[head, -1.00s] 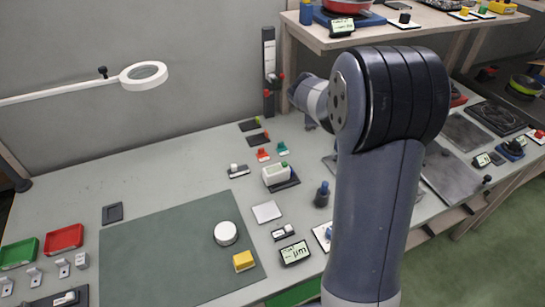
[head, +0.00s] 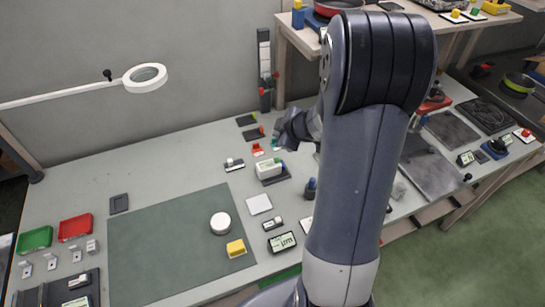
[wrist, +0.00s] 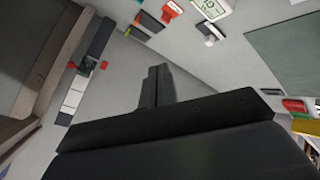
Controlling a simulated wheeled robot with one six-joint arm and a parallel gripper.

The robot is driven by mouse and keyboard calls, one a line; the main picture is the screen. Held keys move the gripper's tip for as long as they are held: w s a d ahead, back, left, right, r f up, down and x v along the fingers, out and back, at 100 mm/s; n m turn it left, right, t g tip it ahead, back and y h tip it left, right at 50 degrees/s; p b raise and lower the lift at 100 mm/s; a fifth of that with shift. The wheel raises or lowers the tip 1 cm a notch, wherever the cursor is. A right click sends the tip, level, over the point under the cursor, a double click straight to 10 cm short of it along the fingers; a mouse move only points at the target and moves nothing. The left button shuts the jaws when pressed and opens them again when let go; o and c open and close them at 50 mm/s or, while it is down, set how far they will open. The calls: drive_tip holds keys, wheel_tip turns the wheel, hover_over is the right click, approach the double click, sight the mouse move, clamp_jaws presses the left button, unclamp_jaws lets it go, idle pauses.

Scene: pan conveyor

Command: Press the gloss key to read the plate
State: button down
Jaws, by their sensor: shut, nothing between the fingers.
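A white block-shaped meter (head: 268,170) with a small green key on top stands on a dark base, right of the middle of the bench in the head view. A lit screen on what looks like this meter shows at the top edge of the wrist view (wrist: 211,7); its reading is not legible to me. A pale square plate (head: 258,204) lies in front of the meter, apart from it. My gripper (wrist: 158,72) is shut and empty, its fingers together. In the head view it hangs above the bench behind the meter, partly hidden by my arm.
Red (head: 257,150) and teal small clips stand behind the meter. A small display (head: 282,242) stands right of the mat. A vertical gauge (head: 264,70) is at the wall.

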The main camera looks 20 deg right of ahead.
drive_tip(key=shift+f, duration=0.1)
drive_tip(key=b, duration=0.8)
hover_over(279, 164)
wheel_tip(279, 164, down, 6)
drive_tip(key=shift+w+f, duration=0.1)
drive_tip(key=shift+w, duration=0.05)
drive_tip(key=shift+f+b, duration=0.85)
drive_tip(key=shift+f, duration=0.4)
idle(0.8)
drive_tip(key=shift+f, duration=0.4)
drive_tip(key=shift+f+b, duration=0.4)
drive_tip(key=shift+f, duration=0.15)
idle(0.5)
drive_tip(key=shift+r, duration=0.15)
drive_tip(key=shift+r+p, duration=0.85)
drive_tip(key=shift+p, duration=0.35)
